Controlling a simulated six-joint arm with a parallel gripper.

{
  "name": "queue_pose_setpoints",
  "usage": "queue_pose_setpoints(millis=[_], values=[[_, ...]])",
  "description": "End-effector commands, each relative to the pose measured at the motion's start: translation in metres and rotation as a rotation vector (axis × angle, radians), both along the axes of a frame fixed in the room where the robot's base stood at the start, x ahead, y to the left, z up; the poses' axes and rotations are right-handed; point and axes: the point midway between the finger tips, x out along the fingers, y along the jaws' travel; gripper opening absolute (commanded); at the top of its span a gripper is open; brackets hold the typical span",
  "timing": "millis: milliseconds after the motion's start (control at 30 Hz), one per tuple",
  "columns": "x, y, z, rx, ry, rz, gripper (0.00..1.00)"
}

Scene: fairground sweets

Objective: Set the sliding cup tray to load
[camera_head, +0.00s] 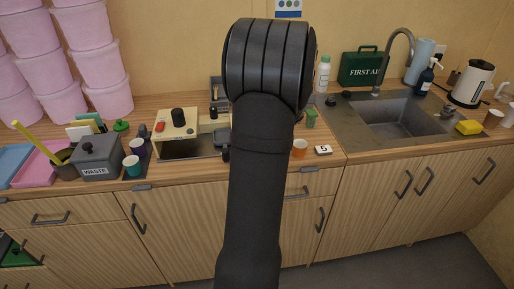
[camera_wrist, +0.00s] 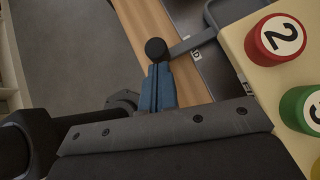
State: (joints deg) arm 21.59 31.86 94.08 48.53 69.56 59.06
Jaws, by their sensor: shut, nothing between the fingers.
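A black round knob (camera_wrist: 155,48) on a grey bar (camera_wrist: 190,44) shows in the wrist view. The bar runs right to a grey metal part beside a cream panel (camera_wrist: 238,40); I take this to be the cup tray's handle. My gripper (camera_wrist: 158,70) has its blue-padded fingers shut and empty, tips right at the knob; touching or just apart, I cannot tell. In the head view the cream machine (camera_head: 178,122) stands on the counter over a dark recess (camera_head: 190,149). My arm hides its right side and the gripper. No load mark is readable.
The cream panel carries a red button marked 2 (camera_wrist: 282,36) and a green button (camera_wrist: 304,106) close to my gripper. A grey WASTE bin (camera_head: 97,157) and cups stand left of the machine. An orange cup (camera_head: 299,148) and a number 5 card (camera_head: 323,150) are right of my arm.

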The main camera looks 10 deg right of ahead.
Motion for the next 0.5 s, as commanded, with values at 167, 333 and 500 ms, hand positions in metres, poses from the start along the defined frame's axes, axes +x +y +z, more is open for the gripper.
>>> queue_pose_setpoints(millis=[167, 333, 500], values=[[0.000, 0.026, 0.000, 0.001, 0.000, 0.001, 0.00], [0.000, 0.029, 0.000, 0.001, 0.000, -0.001, 0.00], [0.000, 0.029, 0.000, 0.000, 0.001, -0.001, 0.00]])
